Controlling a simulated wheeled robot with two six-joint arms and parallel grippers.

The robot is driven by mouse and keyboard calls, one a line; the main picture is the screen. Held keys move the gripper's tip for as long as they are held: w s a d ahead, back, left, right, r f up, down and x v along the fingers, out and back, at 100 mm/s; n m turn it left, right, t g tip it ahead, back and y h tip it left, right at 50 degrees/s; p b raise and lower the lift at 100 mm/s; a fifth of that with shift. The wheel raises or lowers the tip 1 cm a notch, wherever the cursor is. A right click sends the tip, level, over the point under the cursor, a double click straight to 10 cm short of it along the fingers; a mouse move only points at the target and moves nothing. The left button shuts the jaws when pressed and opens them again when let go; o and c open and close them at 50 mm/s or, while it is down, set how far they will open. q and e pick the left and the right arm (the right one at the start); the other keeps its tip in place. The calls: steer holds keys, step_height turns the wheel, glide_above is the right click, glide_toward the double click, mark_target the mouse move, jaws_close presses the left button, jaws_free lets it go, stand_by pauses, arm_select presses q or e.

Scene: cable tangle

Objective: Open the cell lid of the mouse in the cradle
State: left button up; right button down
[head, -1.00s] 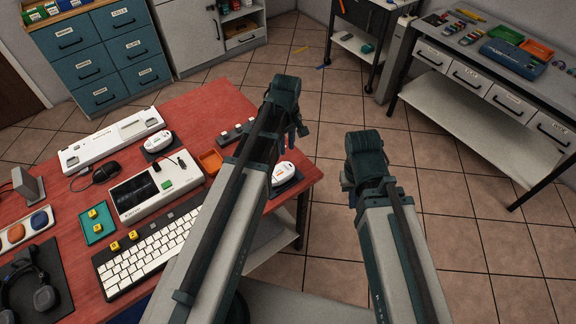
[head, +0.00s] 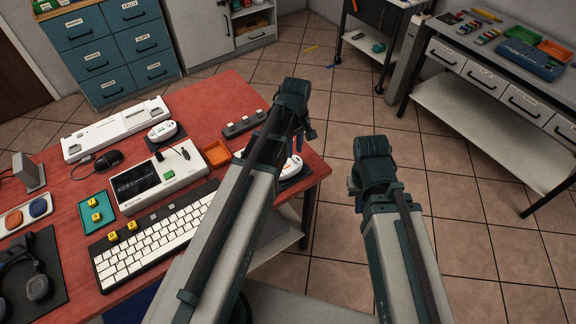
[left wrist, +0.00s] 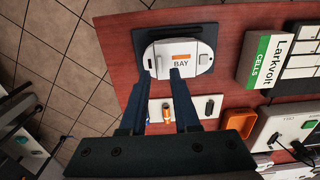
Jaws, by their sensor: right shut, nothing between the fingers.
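A white mouse (left wrist: 172,57) with an orange strip and the word BAY lies in a dark cradle (left wrist: 139,39) near the table edge. In the head view this mouse (head: 297,165) and cradle are partly hidden behind my left arm. My left gripper (left wrist: 166,74) is over the mouse's near edge, its fingers a little apart with nothing visible between them; whether the tips touch the mouse I cannot tell. In the head view my left gripper (head: 304,132) is above the table's right end. My right gripper (head: 353,190) is shut and empty, over the floor right of the table.
Another white mouse (head: 163,131) sits on a dark pad further left. A tester (head: 155,182), orange tray (head: 217,153) and keyboard (head: 158,232) stand on the red table. A Larkvolt cells box (left wrist: 268,60) is right of the cradle.

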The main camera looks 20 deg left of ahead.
mark_target(294, 159)
arm_select(q)
steer(key=shift+f, duration=0.15)
steer(key=shift+c, duration=0.2)
steer(key=shift+f+b, duration=1.55)
steer(key=shift+b, duration=0.15)
steer(key=shift+f, duration=0.1)
stand_by(0.4)
jaws_close()
